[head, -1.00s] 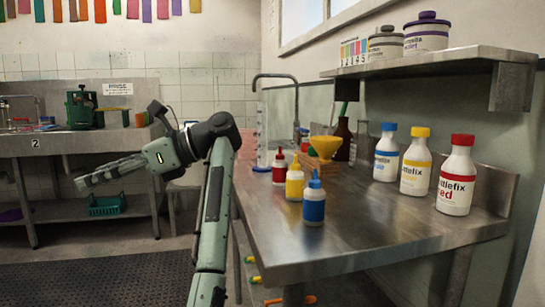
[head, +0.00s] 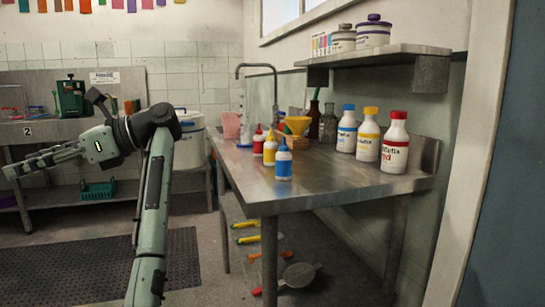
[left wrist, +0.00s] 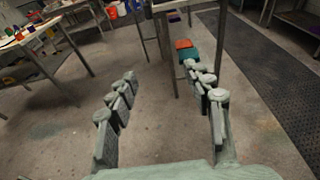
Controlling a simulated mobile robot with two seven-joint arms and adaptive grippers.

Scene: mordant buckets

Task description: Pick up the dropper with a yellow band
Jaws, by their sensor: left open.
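The small squeeze dropper bottle with a yellow band (head: 270,151) stands upright on the steel table (head: 335,188) in the head view. It stands between a like bottle with a red band (head: 258,141) and one with a blue band (head: 283,162), close to both. My left gripper (head: 12,169) is at the far left of the head view, well apart from the bottles, pointing left. The left wrist view shows it open and empty (left wrist: 160,74) above the floor. My right gripper is not in view.
Larger bottles with blue (head: 347,130), yellow (head: 368,136) and red (head: 395,145) caps stand along the table's back. A yellow funnel (head: 298,125) is behind the droppers. A wall shelf (head: 385,60) overhangs the right side. The floor left of the table is clear around a dark mat (head: 90,275).

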